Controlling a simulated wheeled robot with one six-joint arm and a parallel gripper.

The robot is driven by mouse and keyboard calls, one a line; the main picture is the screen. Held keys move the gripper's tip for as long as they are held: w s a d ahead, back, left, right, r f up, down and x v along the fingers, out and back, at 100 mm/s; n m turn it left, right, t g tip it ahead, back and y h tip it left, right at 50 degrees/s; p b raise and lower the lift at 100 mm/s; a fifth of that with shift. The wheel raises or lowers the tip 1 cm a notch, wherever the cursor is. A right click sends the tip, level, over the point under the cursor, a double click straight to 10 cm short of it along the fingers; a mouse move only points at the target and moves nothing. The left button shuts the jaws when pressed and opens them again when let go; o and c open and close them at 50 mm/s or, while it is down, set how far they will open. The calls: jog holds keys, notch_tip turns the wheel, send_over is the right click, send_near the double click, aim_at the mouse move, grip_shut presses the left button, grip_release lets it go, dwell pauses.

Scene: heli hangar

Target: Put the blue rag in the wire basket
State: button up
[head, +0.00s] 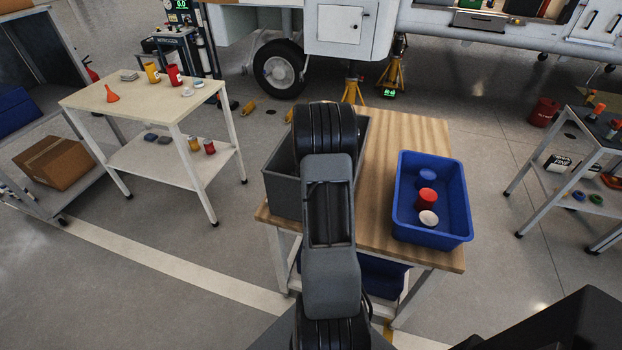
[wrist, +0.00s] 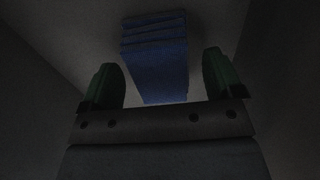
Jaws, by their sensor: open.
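The blue rag (wrist: 154,62) looks like a folded stack with several layers. In the wrist view it lies in dim light on the floor of what appears to be the grey bin (head: 283,190). My gripper (wrist: 161,72) is open, with its two green fingers apart and the rag showing between and beyond them. I cannot tell whether the fingers touch it. In the head view my arm hides the gripper and most of the bin's inside. I cannot make out a wire basket in either view.
The wooden table (head: 392,140) also holds a blue tub (head: 459,226) with red, white and blue items. A cream table (head: 118,99) with cups and a funnel stands at left. A grey shelf cart (head: 588,140) stands at right.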

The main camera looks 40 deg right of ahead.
notch_tip(320, 180, up, 11)
dwell(0.4)
jog(key=shift+r+p, duration=0.15)
jog(key=shift+p, duration=0.2)
